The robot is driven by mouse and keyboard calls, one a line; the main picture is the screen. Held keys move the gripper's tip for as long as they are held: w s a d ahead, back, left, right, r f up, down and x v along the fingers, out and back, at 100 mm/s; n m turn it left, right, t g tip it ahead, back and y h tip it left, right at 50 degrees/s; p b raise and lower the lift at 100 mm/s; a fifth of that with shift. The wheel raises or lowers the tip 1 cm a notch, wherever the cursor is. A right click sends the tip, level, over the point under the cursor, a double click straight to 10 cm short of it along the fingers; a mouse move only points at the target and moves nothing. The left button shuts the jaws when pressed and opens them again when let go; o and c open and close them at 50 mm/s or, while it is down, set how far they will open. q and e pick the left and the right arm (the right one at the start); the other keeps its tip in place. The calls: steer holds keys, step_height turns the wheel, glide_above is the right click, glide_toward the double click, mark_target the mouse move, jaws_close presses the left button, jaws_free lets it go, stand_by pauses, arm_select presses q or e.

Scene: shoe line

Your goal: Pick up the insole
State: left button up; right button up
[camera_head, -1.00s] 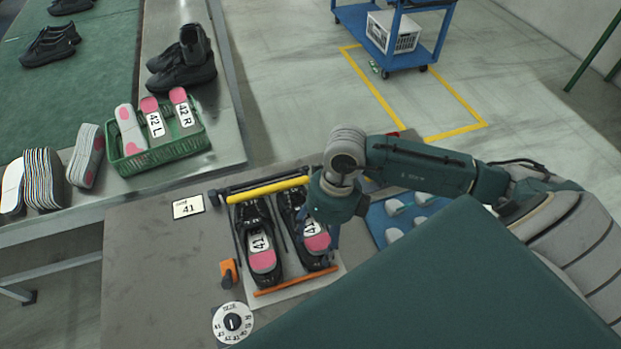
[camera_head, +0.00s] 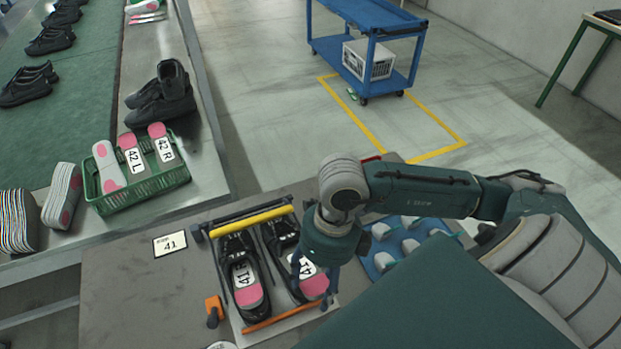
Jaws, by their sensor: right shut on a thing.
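Two black shoes stand side by side in a fixture on the brown bench. The left-hand shoe (camera_head: 234,243) holds an insole marked 41 R (camera_head: 249,294) with a pink heel. The right-hand shoe (camera_head: 278,235) has another insole (camera_head: 313,287) with a pink heel and a partly covered 41 label. My right gripper (camera_head: 313,283) comes down over this second insole and is shut on it, with one finger at each side. The insole is still at the shoe opening; I cannot tell whether it is raised. My left gripper is out of view.
A yellow bar (camera_head: 252,222) crosses the fixture's far side and an orange bar (camera_head: 272,320) its near side. A green basket (camera_head: 148,186) holds size 42 insoles at left. A blue tray with grey forms (camera_head: 372,262) lies right of the fixture, behind my arm.

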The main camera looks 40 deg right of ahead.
steer(key=s+a+r+p, duration=0.2)
steer(key=s+r+p, duration=0.3)
steer(key=s+p, duration=0.4)
steer(key=shift+p, duration=0.3)
steer(key=shift+f, duration=0.1)
